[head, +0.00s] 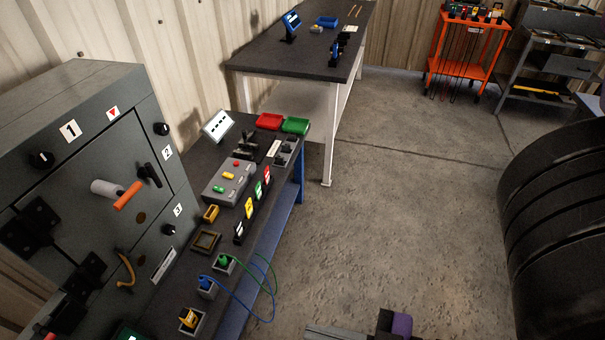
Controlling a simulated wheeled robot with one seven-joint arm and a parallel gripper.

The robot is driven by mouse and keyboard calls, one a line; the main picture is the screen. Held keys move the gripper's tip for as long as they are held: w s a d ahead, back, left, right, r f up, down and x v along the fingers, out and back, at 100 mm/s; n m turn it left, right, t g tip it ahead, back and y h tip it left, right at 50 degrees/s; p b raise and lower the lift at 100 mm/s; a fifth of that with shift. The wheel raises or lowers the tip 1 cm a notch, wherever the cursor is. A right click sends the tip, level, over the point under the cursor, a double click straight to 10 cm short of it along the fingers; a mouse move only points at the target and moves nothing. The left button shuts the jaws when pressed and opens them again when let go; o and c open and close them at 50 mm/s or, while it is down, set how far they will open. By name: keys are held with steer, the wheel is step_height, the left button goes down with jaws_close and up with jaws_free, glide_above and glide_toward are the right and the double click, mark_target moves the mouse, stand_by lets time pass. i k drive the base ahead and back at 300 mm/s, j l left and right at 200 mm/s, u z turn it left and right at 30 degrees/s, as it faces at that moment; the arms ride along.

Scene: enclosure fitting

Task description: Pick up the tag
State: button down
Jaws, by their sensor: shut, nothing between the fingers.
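Several small coloured cards stand in a row in a dark holder on the narrow bench: a red card (266,174), a green card (258,190), a yellow card (249,208) and a white card (239,229). They look like tags, but I cannot tell which one is meant. My gripper (312,331) is at the bottom edge, partly cut off, over the floor right of the bench. It is shut and empty, well apart from the cards.
A grey cabinet (85,115) with knobs and an orange-tipped handle (128,196) stands left. The bench bears a grey button box (229,180), red tray (269,122), green tray (295,126) and looping cables (240,303). Floor (400,220) is clear right of the bench.

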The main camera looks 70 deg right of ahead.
mark_target(258, 189)
steer(key=z, duration=1)
steer(key=i+j+u, duration=0.5)
steer(key=i+j, duration=0.1)
